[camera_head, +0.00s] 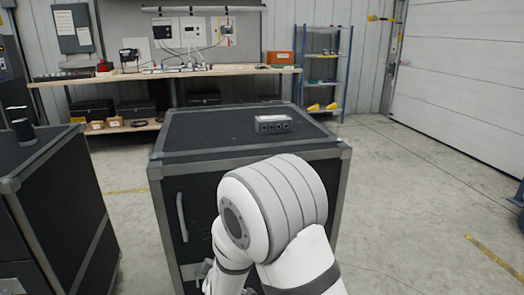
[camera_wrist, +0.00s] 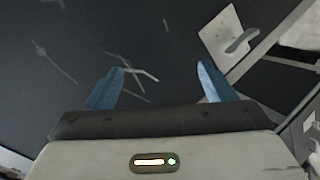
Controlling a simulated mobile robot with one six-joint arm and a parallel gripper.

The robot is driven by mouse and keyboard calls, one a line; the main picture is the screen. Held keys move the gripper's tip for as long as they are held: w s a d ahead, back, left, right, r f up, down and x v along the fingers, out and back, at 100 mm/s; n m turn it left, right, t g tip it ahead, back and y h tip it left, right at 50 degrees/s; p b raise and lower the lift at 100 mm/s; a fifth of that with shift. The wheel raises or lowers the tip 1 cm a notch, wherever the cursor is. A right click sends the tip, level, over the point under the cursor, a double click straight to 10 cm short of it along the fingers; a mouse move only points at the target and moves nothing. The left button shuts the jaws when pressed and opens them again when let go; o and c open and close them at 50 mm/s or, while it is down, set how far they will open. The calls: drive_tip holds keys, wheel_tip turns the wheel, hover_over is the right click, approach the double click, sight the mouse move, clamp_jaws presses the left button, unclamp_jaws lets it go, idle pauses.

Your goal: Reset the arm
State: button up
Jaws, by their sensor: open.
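My white arm (camera_head: 275,205) is folded in front of the black cabinet (camera_head: 200,130) in the head view, and hides part of its front. My gripper (camera_wrist: 163,85) shows in the wrist view with its two blue fingers spread apart and nothing between them. It faces a dark scratched surface. In the head view the gripper is mostly hidden behind my arm, low in front of the cabinet door.
A small grey box with round holes (camera_head: 273,124) lies on the cabinet top. Another black cabinet (camera_head: 60,200) stands at the left. A workbench (camera_head: 160,74) and a blue shelf (camera_head: 322,75) stand behind.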

drive_tip(key=s+d+r+m+g+p, duration=0.3)
drive_tip(key=d+r+p, duration=0.3)
drive_tip(key=r, duration=0.4)
drive_tip(key=s+d+r+m+g+p, duration=0.2)
drive_tip(key=s+d+r+m+p, duration=0.15)
drive_tip(key=d+r, duration=0.55)
drive_tip(key=s+d+r+m+g+h+p, duration=0.1)
drive_tip(key=s+d+r+m+p, duration=0.3)
drive_tip(key=s, duration=0.5)
drive_tip(key=s+d+r+m+g+h+p, duration=0.2)
drive_tip(key=s+d+r+m+g+p, duration=0.2)
drive_tip(key=s+d+r, duration=0.5)
drive_tip(key=shift+d+p+v, duration=0.2)
drive_tip(key=shift+p+v, duration=0.5)
drive_tip(key=shift+v, duration=0.5)
drive_tip(key=shift+w, duration=0.15)
drive_tip(key=shift+c, duration=0.2)
